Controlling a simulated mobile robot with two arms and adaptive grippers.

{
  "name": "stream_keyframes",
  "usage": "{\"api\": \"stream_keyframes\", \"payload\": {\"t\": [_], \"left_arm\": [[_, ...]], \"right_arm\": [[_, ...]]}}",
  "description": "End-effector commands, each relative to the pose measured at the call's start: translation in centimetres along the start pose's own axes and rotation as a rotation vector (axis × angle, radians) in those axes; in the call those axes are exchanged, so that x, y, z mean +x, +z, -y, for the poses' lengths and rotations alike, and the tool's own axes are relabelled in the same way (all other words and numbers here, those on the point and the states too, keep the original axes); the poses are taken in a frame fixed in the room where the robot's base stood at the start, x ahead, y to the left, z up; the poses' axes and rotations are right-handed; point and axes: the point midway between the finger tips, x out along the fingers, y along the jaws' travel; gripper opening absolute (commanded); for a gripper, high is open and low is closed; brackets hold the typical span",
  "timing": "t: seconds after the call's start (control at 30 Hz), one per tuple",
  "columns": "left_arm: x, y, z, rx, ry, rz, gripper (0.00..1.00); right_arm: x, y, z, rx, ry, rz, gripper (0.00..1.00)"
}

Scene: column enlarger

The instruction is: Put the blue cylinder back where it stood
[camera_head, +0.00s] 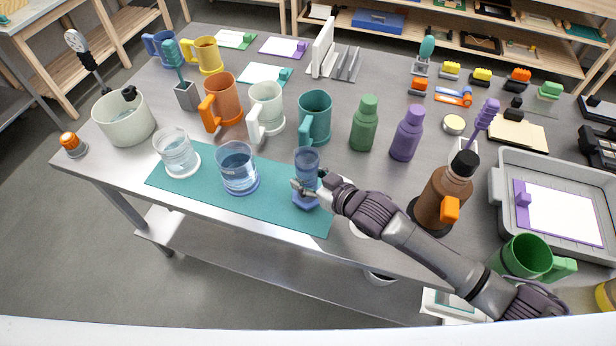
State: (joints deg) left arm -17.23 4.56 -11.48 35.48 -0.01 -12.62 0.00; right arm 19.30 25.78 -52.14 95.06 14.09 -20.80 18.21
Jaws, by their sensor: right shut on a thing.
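The blue cylinder (307,160), a clear vessel with a blue hexagonal foot, is upright at the right part of the teal mat (270,205). My right gripper (308,185) reaches in from the right and is shut on the lower part of the cylinder, just above its foot. I cannot tell whether the foot touches the mat or hangs slightly above it. A clear beaker with a blue base (238,170) and one with a white base (176,155) stand on the mat to the left. My left gripper is not in view.
Behind the mat stand an orange mug (222,105), a white mug (266,105) and a teal mug (315,115). A green bottle (364,125) and a purple bottle (405,135) are behind my right arm. A brown bottle (447,185) stands close to it. The table's front edge is near.

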Motion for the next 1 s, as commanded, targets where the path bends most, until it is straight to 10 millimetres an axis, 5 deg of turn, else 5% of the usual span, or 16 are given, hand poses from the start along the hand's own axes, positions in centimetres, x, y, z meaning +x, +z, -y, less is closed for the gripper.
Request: {"api": "stream_keyframes", "payload": {"t": [1.0], "left_arm": [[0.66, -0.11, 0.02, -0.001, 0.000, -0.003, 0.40]], "right_arm": [[0.38, 0.84, -0.01, 0.000, 0.000, -0.001, 0.00]]}}
